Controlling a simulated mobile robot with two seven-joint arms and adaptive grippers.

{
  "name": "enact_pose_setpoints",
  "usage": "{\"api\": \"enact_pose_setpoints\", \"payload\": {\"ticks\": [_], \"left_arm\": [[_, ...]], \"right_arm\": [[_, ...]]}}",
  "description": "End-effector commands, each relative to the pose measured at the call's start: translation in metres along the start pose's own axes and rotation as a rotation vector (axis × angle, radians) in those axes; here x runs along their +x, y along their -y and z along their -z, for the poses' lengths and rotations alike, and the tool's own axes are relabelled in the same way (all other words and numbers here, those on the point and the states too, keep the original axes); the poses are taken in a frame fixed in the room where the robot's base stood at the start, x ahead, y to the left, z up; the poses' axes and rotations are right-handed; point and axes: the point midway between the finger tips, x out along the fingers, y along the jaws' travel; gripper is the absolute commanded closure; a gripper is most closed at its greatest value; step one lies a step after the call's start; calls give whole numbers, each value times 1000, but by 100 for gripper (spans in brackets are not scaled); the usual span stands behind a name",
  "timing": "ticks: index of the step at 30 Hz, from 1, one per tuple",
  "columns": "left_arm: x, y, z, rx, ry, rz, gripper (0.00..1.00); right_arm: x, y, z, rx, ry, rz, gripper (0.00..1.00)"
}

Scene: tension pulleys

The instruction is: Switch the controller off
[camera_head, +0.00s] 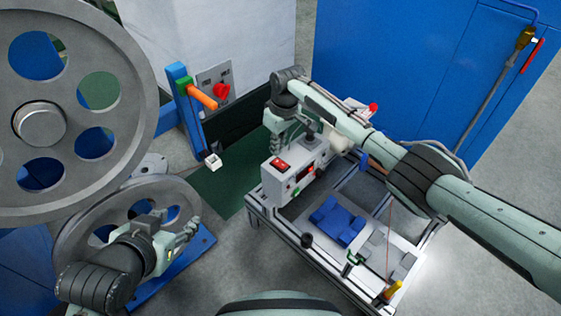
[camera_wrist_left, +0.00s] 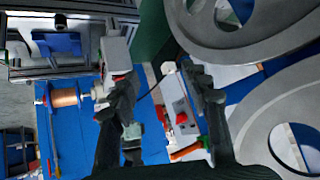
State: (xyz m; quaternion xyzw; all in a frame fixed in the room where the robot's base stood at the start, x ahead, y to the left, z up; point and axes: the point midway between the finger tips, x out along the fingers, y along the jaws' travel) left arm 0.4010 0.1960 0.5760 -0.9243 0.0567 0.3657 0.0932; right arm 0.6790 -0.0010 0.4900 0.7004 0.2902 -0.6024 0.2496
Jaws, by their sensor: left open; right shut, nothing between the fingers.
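My left gripper (camera_head: 178,226) is open and empty, in front of the lower pulley wheel and well left of the controller. Its two fingers spread apart in the left wrist view (camera_wrist_left: 166,97). The switch position is unclear.
Large grey pulley wheels (camera_head: 125,62) fill the left side. A blue post with an orange handle (camera_head: 201,97) stands by a grey panel with a red knob (camera_head: 221,91). The cart (camera_head: 318,252) carries blue blocks (camera_head: 337,220). Open floor lies between wheels and cart.

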Motion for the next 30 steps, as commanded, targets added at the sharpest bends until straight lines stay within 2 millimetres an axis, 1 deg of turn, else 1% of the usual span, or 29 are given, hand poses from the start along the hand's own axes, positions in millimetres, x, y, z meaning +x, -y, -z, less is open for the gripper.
{"api": "enact_pose_setpoints", "payload": {"ticks": [14,28,30], "left_arm": [[-8,17,-34,-1,158,37,53],[-21,34,-67,-7,314,72,53],[-19,35,-72,-8,335,74,53]], "right_arm": [[-7,0,1,0,0,0,100],[-13,0,2,0,0,1,100],[-17,0,2,0,0,1,100]]}}
